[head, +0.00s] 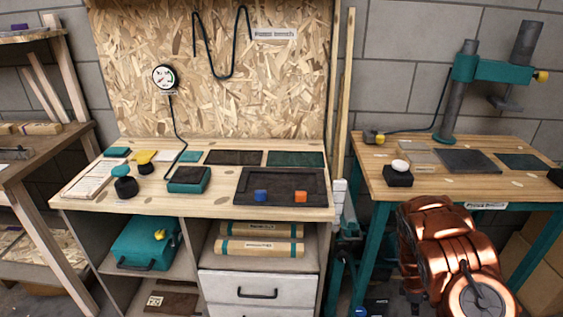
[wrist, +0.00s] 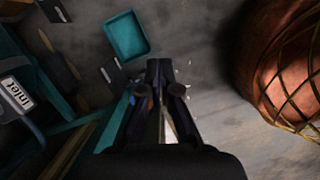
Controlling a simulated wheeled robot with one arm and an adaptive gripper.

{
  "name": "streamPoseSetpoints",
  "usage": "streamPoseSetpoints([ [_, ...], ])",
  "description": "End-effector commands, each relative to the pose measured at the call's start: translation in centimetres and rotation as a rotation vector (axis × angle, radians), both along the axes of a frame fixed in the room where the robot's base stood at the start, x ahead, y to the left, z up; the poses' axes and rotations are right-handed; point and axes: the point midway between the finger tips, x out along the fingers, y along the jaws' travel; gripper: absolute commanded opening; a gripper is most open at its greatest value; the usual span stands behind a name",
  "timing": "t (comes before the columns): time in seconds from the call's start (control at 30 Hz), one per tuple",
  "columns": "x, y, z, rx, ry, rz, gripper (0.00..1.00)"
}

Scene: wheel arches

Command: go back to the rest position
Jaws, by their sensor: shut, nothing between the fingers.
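My gripper (wrist: 160,68) shows in the wrist view with its dark fingers shut and nothing held between them. It points down towards a grey floor, apart from any object. In the head view my copper-coloured arm is folded low at the right, in front of the right bench (head: 460,170). The gripper itself cannot be made out clearly there.
A teal bin (wrist: 126,36) lies on the floor in the wrist view, beside teal bench framing (wrist: 60,75). A black block (head: 398,178) sits on the right bench.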

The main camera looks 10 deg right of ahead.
Motion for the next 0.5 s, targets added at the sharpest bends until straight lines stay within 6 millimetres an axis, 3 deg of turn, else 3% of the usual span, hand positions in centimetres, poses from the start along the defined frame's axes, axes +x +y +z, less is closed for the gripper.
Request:
streamPoseSetpoints([
  [0.03, 0.1, -0.2, 1.9, -0.024, -0.001, -0.029, 0.0],
  [0.27, -0.5, 0.8, 8.9, -0.094, -0.001, -0.186, 0.0],
  [0.5, -1.4, 3.4, 15.8, -0.144, -0.022, -0.347, 0.0],
])
